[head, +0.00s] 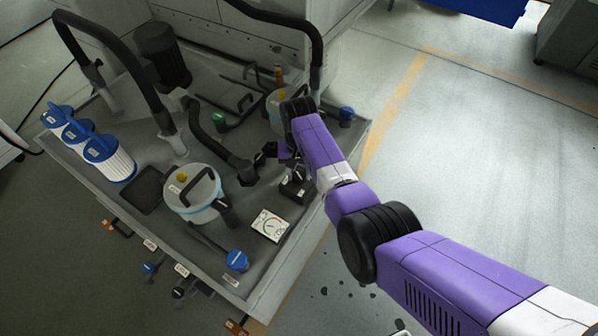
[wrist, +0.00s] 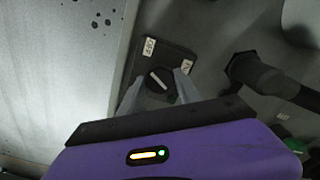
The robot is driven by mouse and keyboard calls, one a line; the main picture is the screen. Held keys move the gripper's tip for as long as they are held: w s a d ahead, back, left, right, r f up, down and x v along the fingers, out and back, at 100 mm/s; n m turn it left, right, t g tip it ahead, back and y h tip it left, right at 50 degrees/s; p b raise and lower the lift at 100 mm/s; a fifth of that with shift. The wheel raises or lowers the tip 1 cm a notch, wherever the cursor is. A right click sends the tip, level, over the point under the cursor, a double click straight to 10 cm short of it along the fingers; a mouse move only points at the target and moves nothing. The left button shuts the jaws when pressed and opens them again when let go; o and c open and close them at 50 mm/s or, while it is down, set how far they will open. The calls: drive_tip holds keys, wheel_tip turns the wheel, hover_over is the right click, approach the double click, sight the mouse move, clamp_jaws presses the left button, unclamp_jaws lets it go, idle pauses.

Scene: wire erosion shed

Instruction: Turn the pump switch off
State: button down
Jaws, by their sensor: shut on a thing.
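The pump switch is a dark box (head: 297,191) near the right edge of the grey tray top in the head view, partly covered by my gripper. In the wrist view, its round black knob (wrist: 158,80) carries a slanted white mark, running from upper left to lower right. An OFF label (wrist: 149,46) sits above the knob and an ON label (wrist: 187,66) to its upper right. I cannot tell which label the mark points to. My gripper (wrist: 157,88) has one grey finger on each side of the knob and is shut on it. The head view hides the fingertips.
Two round filter pots (head: 192,195) with yellow knobs, black hoses (head: 212,130), blue-capped white filters (head: 108,158) and a gauge plate (head: 270,225) crowd the tray (head: 75,168). Blue valve handles (head: 237,260) stand at its front and right. Open floor (head: 470,150) lies to the right.

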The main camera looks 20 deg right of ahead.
sight(299, 175)
drive_tip(key=shift+w+r, duration=0.1)
drive_tip(key=c, duration=0.9)
unclamp_jaws()
drive_tip(key=shift+o, duration=0.2)
wheel_tip(299, 175, up, 8)
drive_tip(key=shift+f, duration=0.15)
